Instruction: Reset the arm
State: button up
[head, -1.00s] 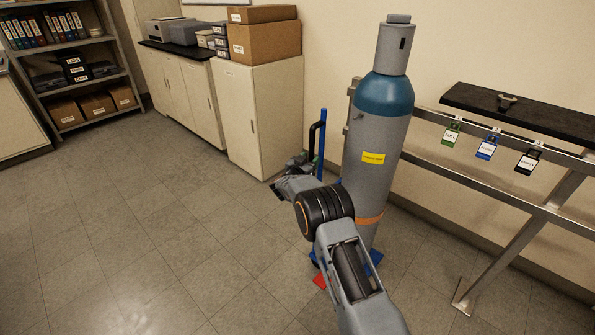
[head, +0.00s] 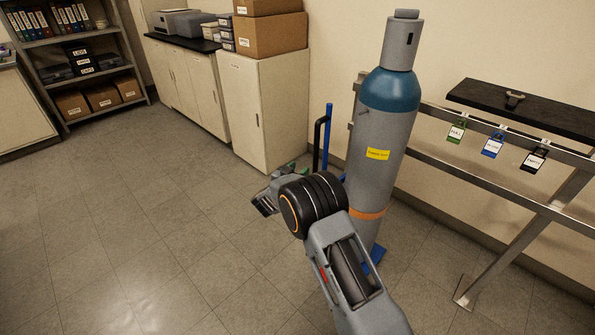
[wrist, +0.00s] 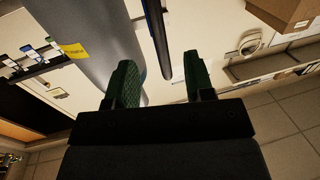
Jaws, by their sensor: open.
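My gripper (wrist: 161,82) is open and empty in the wrist view, with two green finger pads apart. In the head view my arm reaches forward from the lower right, and its end is mostly hidden behind the dark wrist joint. A grey gas cylinder (head: 381,145) with a blue shoulder, a grey cap and a yellow label stands upright just right of my arm. It also shows at the left in the wrist view (wrist: 95,40). A blue hand truck (head: 327,140) with a black handle stands beside the cylinder.
A metal rack (head: 485,180) with a dark shelf and green, blue and black tags stands at the right. Cabinets (head: 265,115) with cardboard boxes (head: 270,38) line the back wall. A shelf unit (head: 90,85) stands at the far left. The tiled floor at left is clear.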

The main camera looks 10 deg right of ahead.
jog(key=a+f+n+y, duration=0.4)
jog(key=a+f+y, duration=0.2)
jog(key=f+y, duration=0.2)
jog(key=s+a+r+n+g+y+p, duration=0.35)
jog(key=s+r+g+y, duration=0.25)
jog(key=s, duration=0.4)
jog(key=s+d+r+g+h+p, duration=0.1)
jog(key=s+d+r+g+p, duration=0.2)
jog(key=s+r, duration=0.4)
jog(key=s+d+r+n+g+p, duration=0.1)
jog(key=s+d+r+g+p, duration=0.15)
jog(key=s+d+r, duration=0.4)
jog(key=s+d+r+g+h+p, duration=0.1)
jog(key=s+d+r+p, duration=0.25)
jog(key=s, duration=0.65)
jog(key=s+d+r+t+p, duration=0.1)
jog(key=s+d+r+p, duration=0.1)
jog(key=r, duration=0.3)
jog(key=s+d+r+t+p, duration=0.1)
jog(key=s+d+r+p, duration=0.1)
jog(key=r, duration=0.3)
jog(key=shift+r+m+h, duration=0.3)
jog(key=shift+r+m, duration=0.05)
